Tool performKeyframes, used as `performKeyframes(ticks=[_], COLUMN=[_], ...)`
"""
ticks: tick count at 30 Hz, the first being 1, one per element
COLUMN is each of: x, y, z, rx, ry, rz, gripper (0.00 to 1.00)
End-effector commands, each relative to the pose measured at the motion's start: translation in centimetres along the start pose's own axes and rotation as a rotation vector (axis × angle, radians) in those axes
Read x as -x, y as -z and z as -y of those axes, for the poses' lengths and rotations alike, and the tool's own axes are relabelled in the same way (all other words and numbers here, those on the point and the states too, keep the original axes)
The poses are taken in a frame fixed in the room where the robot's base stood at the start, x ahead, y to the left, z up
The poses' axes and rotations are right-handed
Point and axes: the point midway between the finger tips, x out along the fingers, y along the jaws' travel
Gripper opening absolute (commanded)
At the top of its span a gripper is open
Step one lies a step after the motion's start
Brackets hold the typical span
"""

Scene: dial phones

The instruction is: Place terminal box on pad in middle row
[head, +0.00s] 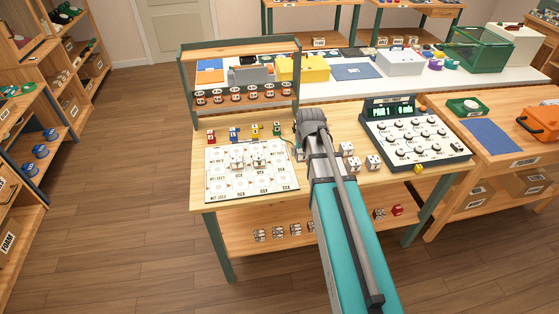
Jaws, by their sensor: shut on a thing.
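A white pad board (222,184) with rows of printed, labelled pads lies on the left part of the wooden bench. Two white terminal boxes (237,163) stand side by side on its upper middle part. More white terminal boxes (373,163) stand on the bench to the right of my arm. My gripper (303,146) is above the bench, by the board's right edge, mostly hidden by my own arm. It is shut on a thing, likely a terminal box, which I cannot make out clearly.
A panel with round dials and a green display (415,135) stands at the bench's right. Small red, blue, yellow and green blocks (233,134) line the board's back edge. A raised shelf (240,104) with several labelled items stands behind them. More boxes (277,232) sit on the lower shelf.

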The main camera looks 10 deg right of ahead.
Motion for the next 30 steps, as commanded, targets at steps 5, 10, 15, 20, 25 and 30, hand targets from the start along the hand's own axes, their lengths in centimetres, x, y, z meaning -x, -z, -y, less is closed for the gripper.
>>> performKeyframes(ticks=[5, 10, 15, 20, 25, 30], x=[0.2, 0.2, -0.4, -1.8, -3.9, -5.9], y=[-0.1, 0.0, 0.4, 1.8, 4.0, 6.2], z=[0.1, 0.2, 0.4, 1.1, 2.3, 3.5], rx=[0.0, 0.001, 0.002, 0.003, 0.003, 0.003], ry=[0.0, 0.0, 0.0, 0.001, 0.001, 0.001], rz=[0.0, 0.0, 0.0, 0.0, 0.0, 0.0], gripper=[0.2, 0.2, 0.2, 0.2, 0.2, 0.2])
